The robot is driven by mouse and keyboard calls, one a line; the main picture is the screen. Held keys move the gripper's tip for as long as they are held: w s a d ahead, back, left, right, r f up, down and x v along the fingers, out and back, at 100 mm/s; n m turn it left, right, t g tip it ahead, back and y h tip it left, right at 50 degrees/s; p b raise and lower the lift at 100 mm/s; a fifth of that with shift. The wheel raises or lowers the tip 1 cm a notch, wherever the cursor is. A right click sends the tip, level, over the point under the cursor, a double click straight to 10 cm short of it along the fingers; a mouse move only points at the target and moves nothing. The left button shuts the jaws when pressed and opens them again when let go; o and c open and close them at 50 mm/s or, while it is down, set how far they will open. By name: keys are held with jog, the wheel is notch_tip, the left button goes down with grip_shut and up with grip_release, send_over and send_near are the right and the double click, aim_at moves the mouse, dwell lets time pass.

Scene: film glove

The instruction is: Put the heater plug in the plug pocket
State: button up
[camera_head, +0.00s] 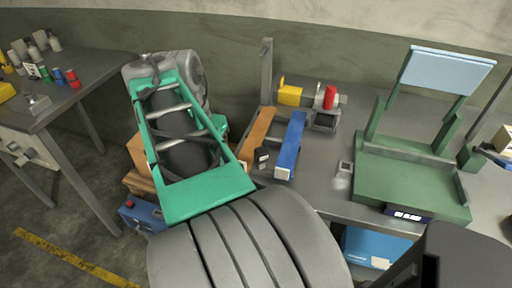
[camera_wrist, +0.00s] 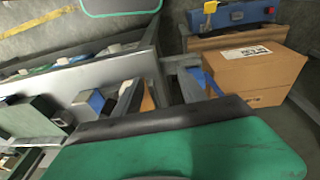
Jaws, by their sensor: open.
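I cannot make out my gripper's fingertips in either view. I cannot tell for certain which thing is the heater plug or the plug pocket. In the head view a small dark block (camera_head: 262,158) sits between an orange bar (camera_head: 258,135) and a blue bar (camera_head: 291,145) on the bench. In the wrist view a large green surface (camera_wrist: 180,155) with a dark edge fills the bottom and hides part of the bench.
A side table (camera_head: 60,100) with small jars is at the left. In the wrist view a cardboard box (camera_wrist: 253,78) and a blue box (camera_wrist: 233,14) stand at the upper right.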

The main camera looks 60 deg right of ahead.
aim_at(261, 149)
jog(key=s+d+r+m, duration=0.2)
jog(key=s+m, duration=0.1)
jog(key=s+d+r+m, duration=0.2)
jog(key=s+m, duration=0.1)
jog(key=s+d+r+m+y, duration=0.1)
jog(key=s+d+r+m, duration=0.1)
jog(key=s+r, duration=0.1)
jog(key=shift+m+p, duration=0.4)
jog(key=f+b, duration=0.4)
jog(key=f, duration=0.1)
jog(key=s+f+b, duration=0.1)
jog(key=f+b, duration=0.1)
jog(key=shift+d+f, duration=0.25)
jog(key=shift+d, duration=0.15)
jog(key=shift+r, duration=0.1)
grip_shut()
